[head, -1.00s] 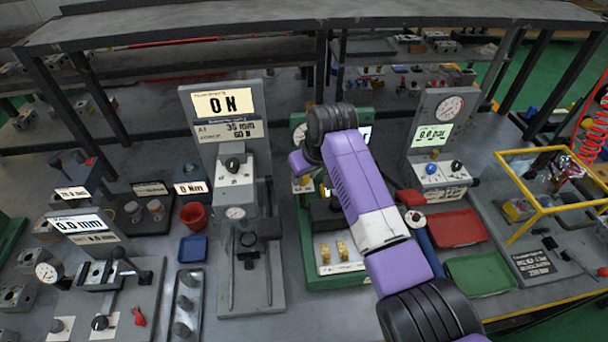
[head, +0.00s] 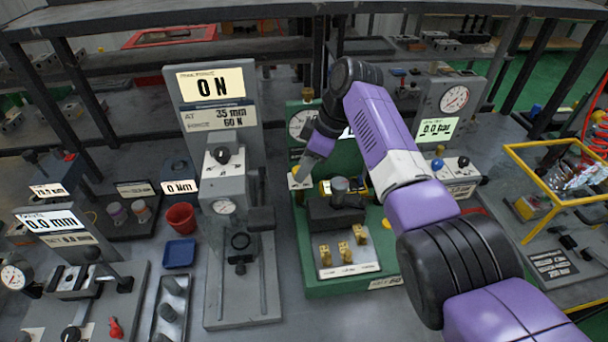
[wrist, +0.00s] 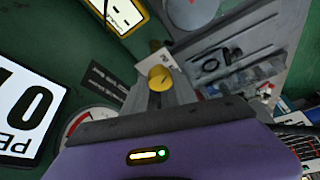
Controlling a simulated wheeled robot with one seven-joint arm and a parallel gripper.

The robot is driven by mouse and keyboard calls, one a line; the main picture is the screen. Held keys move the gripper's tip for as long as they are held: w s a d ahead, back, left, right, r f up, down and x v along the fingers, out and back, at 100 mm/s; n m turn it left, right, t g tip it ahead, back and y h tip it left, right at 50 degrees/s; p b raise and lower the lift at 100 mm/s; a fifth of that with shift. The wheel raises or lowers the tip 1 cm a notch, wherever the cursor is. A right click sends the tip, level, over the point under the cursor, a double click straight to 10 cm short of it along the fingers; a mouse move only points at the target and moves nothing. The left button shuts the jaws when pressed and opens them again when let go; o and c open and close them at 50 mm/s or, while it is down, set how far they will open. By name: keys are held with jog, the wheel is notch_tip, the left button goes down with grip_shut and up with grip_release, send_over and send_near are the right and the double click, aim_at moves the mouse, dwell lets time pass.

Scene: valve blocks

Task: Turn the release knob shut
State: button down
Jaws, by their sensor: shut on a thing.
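The release knob (wrist: 160,76) is a small yellow-brass knob in the wrist view, between the grey fingertips of my gripper (wrist: 163,92). My gripper is shut on it. In the head view my gripper (head: 301,172) reaches down to a small pale plate at the left side of the green test stand (head: 345,290). The fingers and arm hide the knob there. The stand's round gauge (head: 301,125) is partly covered by my wrist. Its display is mostly hidden behind my arm in the head view. A display (wrist: 24,112) shows partly at the left of the wrist view.
A grey press stand (head: 240,290) with a "0 N" display (head: 212,85) stands close to the left. Brass blocks (head: 343,255) and a dark fixture (head: 335,212) sit on the green stand. A yellow frame (head: 540,205) stands at the far right.

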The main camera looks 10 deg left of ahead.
jog(key=shift+n+b, duration=0.45)
jog(key=shift+n, duration=0.05)
jog(key=c, duration=1)
grip_release()
jog(key=b+v, duration=0.1)
jog(key=v, duration=0.6)
jog(key=shift+w+r, duration=0.15)
jog(key=shift+r, duration=0.25)
jog(key=shift+d, duration=0.15)
